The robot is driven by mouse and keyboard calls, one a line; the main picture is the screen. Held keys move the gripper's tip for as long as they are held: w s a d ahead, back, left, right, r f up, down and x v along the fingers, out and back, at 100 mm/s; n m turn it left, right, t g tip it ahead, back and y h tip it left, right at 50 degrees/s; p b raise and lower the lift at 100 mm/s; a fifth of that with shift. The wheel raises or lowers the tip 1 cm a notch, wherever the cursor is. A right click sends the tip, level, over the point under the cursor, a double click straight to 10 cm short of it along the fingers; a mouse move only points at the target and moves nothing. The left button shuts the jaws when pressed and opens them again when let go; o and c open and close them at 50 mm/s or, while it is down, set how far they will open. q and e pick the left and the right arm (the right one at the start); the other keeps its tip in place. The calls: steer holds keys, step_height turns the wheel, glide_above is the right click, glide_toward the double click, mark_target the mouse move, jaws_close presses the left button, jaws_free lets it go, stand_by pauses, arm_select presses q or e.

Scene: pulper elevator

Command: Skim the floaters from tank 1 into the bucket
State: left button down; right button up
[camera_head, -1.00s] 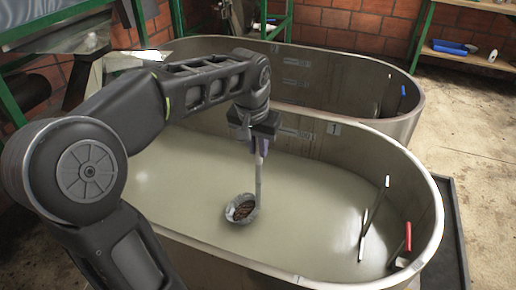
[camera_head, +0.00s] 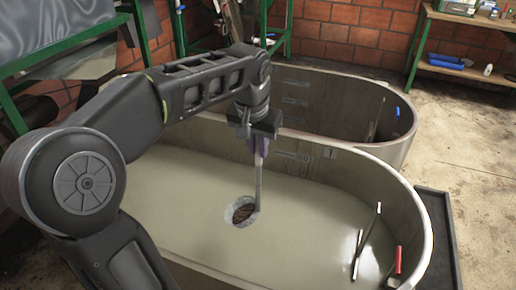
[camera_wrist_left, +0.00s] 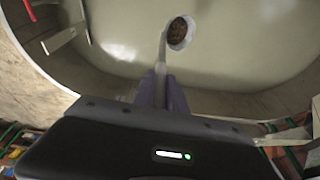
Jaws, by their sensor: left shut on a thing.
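My left gripper (camera_head: 257,148) is shut on the upright handle (camera_head: 259,183) of a skimmer and hangs over the near tank (camera_head: 420,262). The skimmer's round grey bowl (camera_head: 243,211) is at the surface of the cloudy greenish liquid and holds dark brown matter. In the left wrist view the gripper (camera_wrist_left: 160,90) grips the handle, with the bowl (camera_wrist_left: 178,33) beyond it. I cannot tell how deep the bowl sits. No loose floaters show clearly on the liquid. No bucket can be made out, and my right gripper is out of view.
A second tank (camera_head: 345,103) stands behind the near one. A thin rod (camera_head: 358,250) and a red-handled tool (camera_head: 398,260) lean at the near tank's right end. A green-framed shelf (camera_head: 470,70) stands at back right. Bare floor (camera_head: 460,140) lies right of the tanks.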

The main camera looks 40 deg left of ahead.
arm_select(q)
step_height(320, 180, up, 21)
steer(key=p, duration=1.6)
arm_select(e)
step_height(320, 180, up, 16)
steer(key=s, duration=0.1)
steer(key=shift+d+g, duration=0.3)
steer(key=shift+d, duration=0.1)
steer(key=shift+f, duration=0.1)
